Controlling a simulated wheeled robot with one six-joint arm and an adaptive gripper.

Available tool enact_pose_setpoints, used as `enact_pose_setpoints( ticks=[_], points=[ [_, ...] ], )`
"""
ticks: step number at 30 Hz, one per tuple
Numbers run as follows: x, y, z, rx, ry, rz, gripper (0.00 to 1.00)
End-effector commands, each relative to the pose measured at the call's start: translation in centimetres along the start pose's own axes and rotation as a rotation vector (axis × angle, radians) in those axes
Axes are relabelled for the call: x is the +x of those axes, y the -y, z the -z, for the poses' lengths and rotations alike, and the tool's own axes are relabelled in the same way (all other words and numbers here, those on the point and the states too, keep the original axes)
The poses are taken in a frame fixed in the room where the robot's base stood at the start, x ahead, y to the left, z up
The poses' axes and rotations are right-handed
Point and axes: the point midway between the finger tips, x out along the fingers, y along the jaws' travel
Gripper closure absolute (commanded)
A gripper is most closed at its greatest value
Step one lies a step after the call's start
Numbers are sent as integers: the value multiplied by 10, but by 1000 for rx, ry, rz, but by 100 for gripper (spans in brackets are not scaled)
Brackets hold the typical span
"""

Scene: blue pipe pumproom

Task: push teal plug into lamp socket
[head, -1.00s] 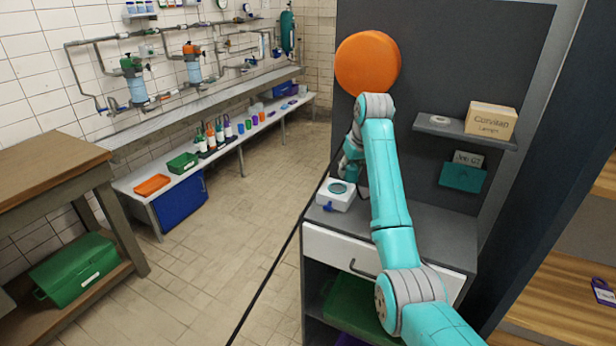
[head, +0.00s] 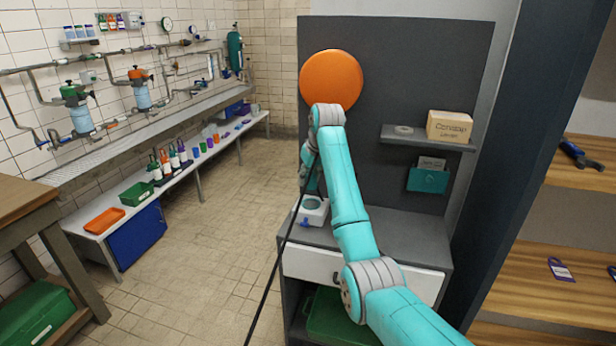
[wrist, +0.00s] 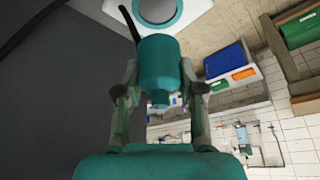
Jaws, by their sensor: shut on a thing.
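The teal plug (wrist: 160,68) is between the two fingers of my gripper (wrist: 159,80) in the wrist view, and the gripper is shut on it. A black cord leads away from the plug. The lamp socket (wrist: 168,28), a white block with a teal ring around a grey centre, shows at the top edge of the wrist view, just beyond the plug. I cannot tell the gap between them. In the head view the socket (head: 317,216) stands on the grey cabinet top. My gripper (head: 312,178) is just above it, partly behind my arm, and the plug is hidden there.
A large orange disc (head: 331,80) is on the dark back panel. A shelf (head: 426,142) with a cardboard box (head: 449,126) and a teal holder (head: 428,180) are at the right. The black cable (head: 270,285) hangs across the cabinet's left side. Open floor lies left.

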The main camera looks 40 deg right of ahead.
Motion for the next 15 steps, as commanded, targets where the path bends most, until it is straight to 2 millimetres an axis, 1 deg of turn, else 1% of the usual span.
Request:
enact_pose_setpoints(
  ticks=[5, 15],
  points=[
    [10, 0, -4, 0, 2, 0, 92],
    [36, 0, -16, 0, 2, 1, 92]
  ],
)
